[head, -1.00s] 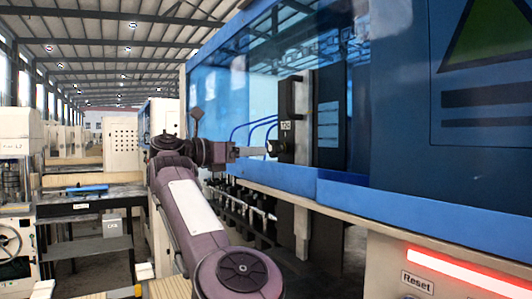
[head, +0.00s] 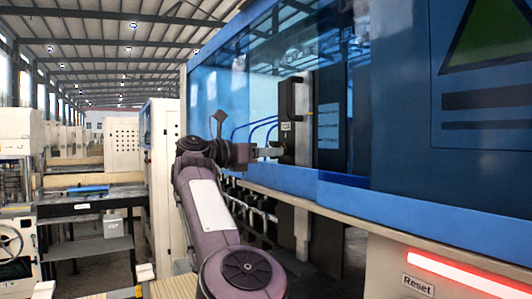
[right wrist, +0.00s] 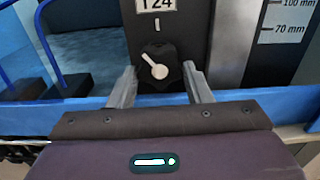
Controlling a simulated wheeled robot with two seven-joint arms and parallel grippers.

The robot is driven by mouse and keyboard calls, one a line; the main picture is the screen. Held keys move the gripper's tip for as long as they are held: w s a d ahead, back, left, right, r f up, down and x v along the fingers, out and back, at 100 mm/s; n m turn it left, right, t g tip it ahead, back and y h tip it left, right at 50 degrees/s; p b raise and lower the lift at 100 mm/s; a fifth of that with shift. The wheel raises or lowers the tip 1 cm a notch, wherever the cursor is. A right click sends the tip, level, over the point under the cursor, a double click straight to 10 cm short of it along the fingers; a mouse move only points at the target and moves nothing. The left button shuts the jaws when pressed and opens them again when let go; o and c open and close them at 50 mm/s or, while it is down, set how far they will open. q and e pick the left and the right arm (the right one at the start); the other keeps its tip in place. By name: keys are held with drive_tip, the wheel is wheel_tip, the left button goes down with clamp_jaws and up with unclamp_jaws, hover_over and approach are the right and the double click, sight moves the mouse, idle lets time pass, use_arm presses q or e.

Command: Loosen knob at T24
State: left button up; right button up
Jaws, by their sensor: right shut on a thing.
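The black T24 knob (right wrist: 157,67) sits on a dark upright block (right wrist: 172,38) under a white "T24" label (right wrist: 157,4). Its white pointer line slants toward the upper left in the right wrist view. My right gripper (right wrist: 162,82) has one finger on each side of the knob and is shut on it. In the head view my right gripper (head: 280,152) reaches the lower part of the dark block (head: 295,105), and the knob is hidden there. My left gripper is not in view.
Blue cables (right wrist: 45,45) run to the left of the block. A blue machine ledge (head: 270,176) lies below it, and a blue translucent cover (head: 225,95) stands around it. A millimetre scale (right wrist: 285,20) is at the right. A workbench (head: 90,203) stands at the left.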

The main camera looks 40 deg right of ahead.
drive_tip(key=n, duration=0.1)
drive_tip(key=n+p, duration=0.1)
drive_tip(key=n, duration=0.1)
drive_tip(key=shift+s+a+r, duration=0.1)
drive_tip(key=shift+r, duration=0.1)
drive_tip(key=n, duration=0.2)
drive_tip(key=shift+n, duration=0.3)
drive_tip(key=o, duration=1)
drive_tip(key=shift+f, duration=0.1)
drive_tip(key=shift+f, duration=0.1)
